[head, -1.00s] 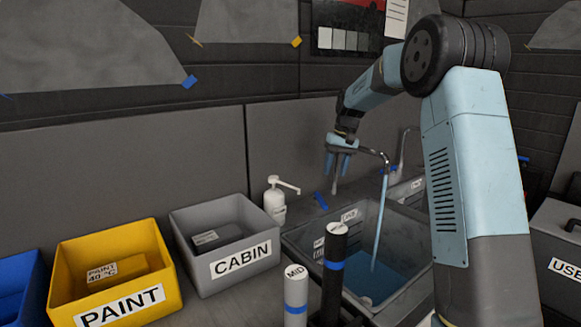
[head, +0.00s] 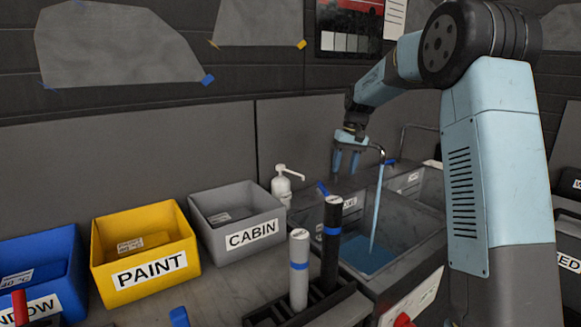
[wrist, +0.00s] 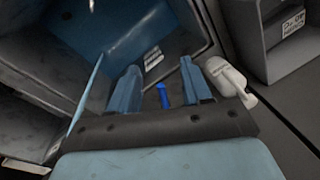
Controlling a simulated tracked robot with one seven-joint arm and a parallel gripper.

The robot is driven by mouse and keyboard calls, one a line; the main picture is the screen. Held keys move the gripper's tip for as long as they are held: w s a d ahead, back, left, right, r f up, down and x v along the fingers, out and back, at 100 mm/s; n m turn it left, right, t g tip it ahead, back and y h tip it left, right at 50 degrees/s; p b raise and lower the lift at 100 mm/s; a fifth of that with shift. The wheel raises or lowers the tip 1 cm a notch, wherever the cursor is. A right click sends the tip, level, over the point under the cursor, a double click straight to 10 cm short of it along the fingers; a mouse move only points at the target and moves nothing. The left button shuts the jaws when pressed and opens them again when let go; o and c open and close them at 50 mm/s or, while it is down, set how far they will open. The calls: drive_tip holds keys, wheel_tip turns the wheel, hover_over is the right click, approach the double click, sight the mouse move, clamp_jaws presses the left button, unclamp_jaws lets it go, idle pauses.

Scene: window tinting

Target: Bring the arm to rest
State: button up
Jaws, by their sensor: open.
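My gripper (head: 346,172) hangs fingers down above the back left edge of the sink, left of the tap's stream. Its two light blue fingers are apart with nothing held between them. In the wrist view my gripper (wrist: 160,85) also shows open, with a small blue object (wrist: 162,95) visible beyond the gap. My arm stays bent over the sink, its elbow high at the upper right of the head view.
The tap's light blue stream (head: 377,205) falls into the sink (head: 405,255). A white pump bottle (head: 282,188) stands left of it. Grey CABIN (head: 240,222), yellow PAINT (head: 146,255) and blue WINDOW (head: 62,270) bins line the left. Black and white cylinders stand in a front rack (head: 300,312).

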drive_tip(key=s+d+r+t, duration=0.1)
drive_tip(key=s+r, duration=0.2)
drive_tip(key=s, duration=0.4)
drive_tip(key=s+d+r+t+h, duration=0.1)
drive_tip(key=s+r, duration=0.3)
drive_tip(key=s, duration=0.3)
drive_tip(key=s+d+r+t, duration=0.1)
drive_tip(key=s+r, duration=0.2)
drive_tip(key=s, duration=0.4)
drive_tip(key=s+d+f+m+t, duration=0.1)
drive_tip(key=s+f, duration=0.1)
drive_tip(key=s, duration=0.9)
drive_tip(key=s+d+f+t+h, duration=0.1)
drive_tip(key=s+d+f, duration=0.1)
drive_tip(key=s, duration=0.8)
drive_tip(key=shift+s+d+f+m+t, duration=0.2)
drive_tip(key=shift+s+f+m+t, duration=0.1)
drive_tip(key=shift+s+m+t, duration=0.1)
drive_tip(key=shift+w, duration=0.1)
drive_tip(key=shift+c, duration=0.6)
